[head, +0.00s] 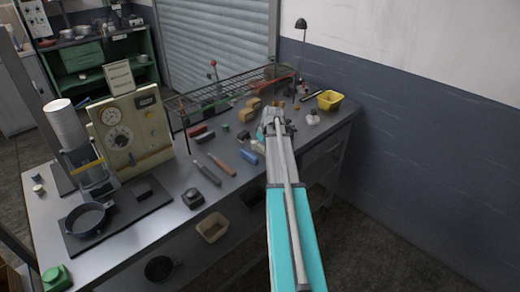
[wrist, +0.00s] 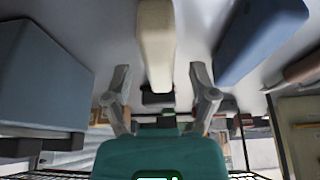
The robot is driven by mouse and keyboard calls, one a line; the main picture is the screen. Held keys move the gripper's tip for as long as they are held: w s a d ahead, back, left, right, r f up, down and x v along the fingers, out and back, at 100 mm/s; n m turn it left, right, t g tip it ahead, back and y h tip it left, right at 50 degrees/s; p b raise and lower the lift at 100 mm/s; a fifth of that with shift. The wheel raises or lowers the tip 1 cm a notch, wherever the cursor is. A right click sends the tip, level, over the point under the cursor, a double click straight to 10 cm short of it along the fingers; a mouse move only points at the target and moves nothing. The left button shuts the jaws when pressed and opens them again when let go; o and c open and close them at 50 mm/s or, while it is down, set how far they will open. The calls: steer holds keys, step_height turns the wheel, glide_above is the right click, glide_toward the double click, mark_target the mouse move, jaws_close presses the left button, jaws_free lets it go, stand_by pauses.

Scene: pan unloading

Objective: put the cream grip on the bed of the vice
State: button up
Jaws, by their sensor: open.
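The cream grip (wrist: 157,45) is a long, pale, rounded bar in the wrist view. It lies lengthwise on the grey bench top, in line with the gap between my fingers. My gripper (wrist: 160,72) is open, with one finger to each side of the grip's near end. I see no contact, and the remaining distance is hard to judge. In the head view my arm reaches over the bench and hides much of this spot. I cannot make out the vice for certain. A large blue-grey block (wrist: 40,75) stands left in the wrist view; I cannot tell what it belongs to.
A blue grip (wrist: 262,38) lies close on the right in the wrist view; it also shows in the head view (head: 248,157). Tools, a black block (head: 193,198) and a pan (head: 87,219) stand further left.

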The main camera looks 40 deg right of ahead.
steer(key=shift+f, duration=0.25)
stand_by(0.4)
steer(key=shift+c, duration=0.2)
jaws_close()
